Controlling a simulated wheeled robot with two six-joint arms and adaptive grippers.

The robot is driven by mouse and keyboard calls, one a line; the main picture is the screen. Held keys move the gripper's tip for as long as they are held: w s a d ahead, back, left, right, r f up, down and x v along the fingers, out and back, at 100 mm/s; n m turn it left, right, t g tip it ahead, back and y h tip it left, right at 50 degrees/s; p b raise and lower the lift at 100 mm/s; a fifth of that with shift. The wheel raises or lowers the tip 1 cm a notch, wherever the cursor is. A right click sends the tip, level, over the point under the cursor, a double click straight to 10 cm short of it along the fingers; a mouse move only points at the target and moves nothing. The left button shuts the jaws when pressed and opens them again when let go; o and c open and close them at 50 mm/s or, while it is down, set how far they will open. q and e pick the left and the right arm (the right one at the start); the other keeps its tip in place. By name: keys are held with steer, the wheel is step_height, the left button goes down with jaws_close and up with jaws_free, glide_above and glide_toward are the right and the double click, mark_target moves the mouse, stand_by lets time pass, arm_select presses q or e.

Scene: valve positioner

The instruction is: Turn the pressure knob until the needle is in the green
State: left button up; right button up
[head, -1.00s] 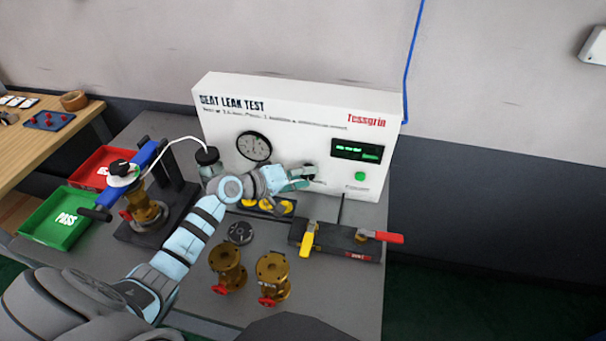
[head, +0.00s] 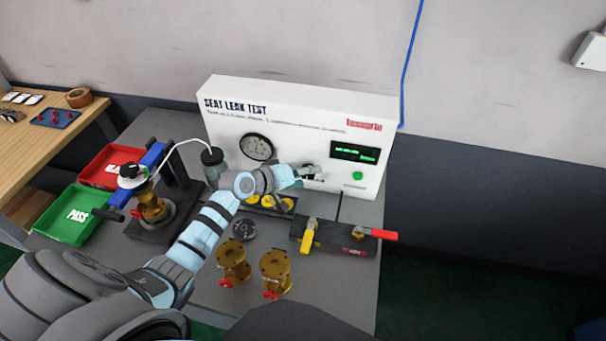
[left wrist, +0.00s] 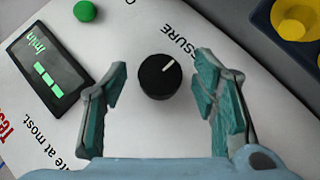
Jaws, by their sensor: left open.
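The black pressure knob (left wrist: 160,76) with a white mark shows in the left wrist view on the white panel. My left gripper (left wrist: 158,100) is open, with its teal fingers on either side of the knob and gaps to both. In the head view my left gripper (head: 303,175) is at the panel front and partly covers the knob. The round gauge (head: 257,147) is on the white test panel (head: 300,112), left of the gripper. Its needle and green zone are too small to read. My right gripper is not in view.
A green button (left wrist: 83,11) and a lit display (left wrist: 45,70) are near the knob. Below the panel are yellow parts (head: 286,205), a clamp block with red handle (head: 384,234) and brass valves (head: 233,259). Red (head: 99,171) and green (head: 70,232) trays lie left.

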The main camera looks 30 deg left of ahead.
arm_select(q)
steer(key=v, duration=1.2)
